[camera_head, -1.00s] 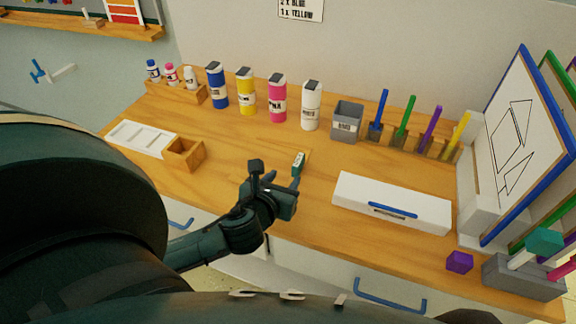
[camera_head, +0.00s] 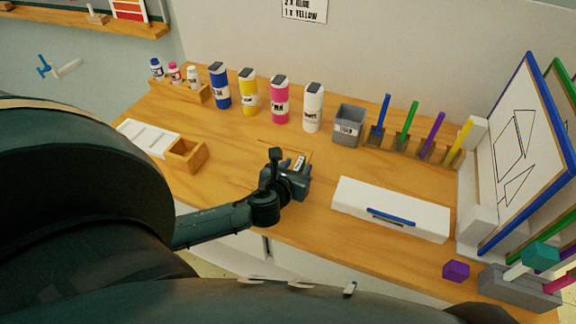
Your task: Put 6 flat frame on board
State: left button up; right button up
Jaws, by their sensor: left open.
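Framed boards stand upright at the right edge. The front one, a blue-edged frame (camera_head: 527,185), holds a white sheet with line drawings; a green-edged frame (camera_head: 567,85) stands behind it. I cannot tell which things are the six flat frames. A thin wooden board (camera_head: 304,149) lies flat on the desk, partly hidden behind my left gripper. My left gripper (camera_head: 288,165) is open over the front middle of the desk, near that board's front edge. I see nothing clearly held in it. My right gripper is not in view.
Paint bottles (camera_head: 280,100) and a grey bin (camera_head: 348,126) line the back of the wooden desk. Coloured brushes (camera_head: 408,122) stand right of them.

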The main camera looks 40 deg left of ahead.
pick_arm(q)
jog(key=shift+x, duration=1.15)
grip_shut()
